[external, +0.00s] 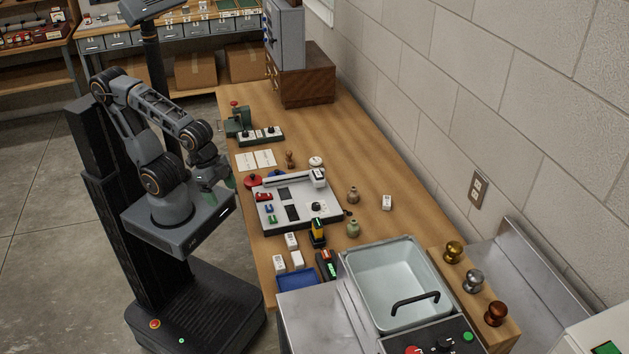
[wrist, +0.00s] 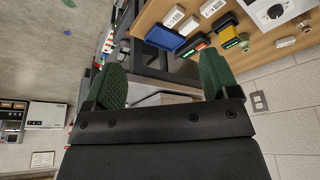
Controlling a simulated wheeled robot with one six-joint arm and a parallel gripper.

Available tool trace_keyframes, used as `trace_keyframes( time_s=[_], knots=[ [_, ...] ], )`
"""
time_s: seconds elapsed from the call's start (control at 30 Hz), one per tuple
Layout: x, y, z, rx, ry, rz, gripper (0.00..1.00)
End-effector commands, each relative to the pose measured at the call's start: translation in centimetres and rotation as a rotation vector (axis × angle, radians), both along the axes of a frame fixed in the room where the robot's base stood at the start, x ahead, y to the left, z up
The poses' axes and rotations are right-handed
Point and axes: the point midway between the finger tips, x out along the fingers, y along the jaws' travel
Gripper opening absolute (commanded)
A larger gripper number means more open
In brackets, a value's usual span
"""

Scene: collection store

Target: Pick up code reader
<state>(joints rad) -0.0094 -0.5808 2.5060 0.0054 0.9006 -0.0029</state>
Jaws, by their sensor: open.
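I cannot tell for sure which thing is the code reader. A yellow-and-black handheld device (external: 318,228) stands upright near the table's front, just beyond a dark device with red and green parts (external: 327,265). Dark devices with orange and green parts (wrist: 231,38) show at the top right of the wrist view, beside a blue tray (wrist: 163,38). My gripper (external: 226,182) is at the table's left edge, away from both devices. In the wrist view my gripper (wrist: 160,78) has its green fingers wide apart with nothing between them.
A grey panel board (external: 330,212) with small parts lies near my arm. White boxes (external: 291,241) and the blue tray (external: 297,279) lie at the front left. The table's far middle (external: 340,135) is clear.

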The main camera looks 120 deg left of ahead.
Motion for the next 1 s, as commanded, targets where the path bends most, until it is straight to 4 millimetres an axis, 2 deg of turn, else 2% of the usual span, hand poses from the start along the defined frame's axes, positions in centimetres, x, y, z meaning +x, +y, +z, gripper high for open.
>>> trace_keyframes(
  time_s=[0.17,0.27,0.37,0.47,0.53,0.67,0.83,1.0],
  knots=[
    [0.0,-0.1,-0.4,0.000,0.013,-0.004,0.81],
    [0.1,-0.3,-1.7,0.000,0.067,-0.010,0.81],
    [0.2,-0.9,-4.4,-0.025,0.164,-0.009,0.81],
    [1.8,-2.5,-7.8,-0.108,0.191,0.028,0.81],
    [3.8,-3.6,-10.3,-0.173,0.151,0.078,0.81],
    [7.6,-4.2,-14.0,-0.233,0.010,0.215,0.81],
    [11.3,-1.5,-17.1,-0.171,-0.211,0.418,0.81],
    [12.9,2.9,-17.6,-0.010,-0.420,0.591,0.81]
  ],
)
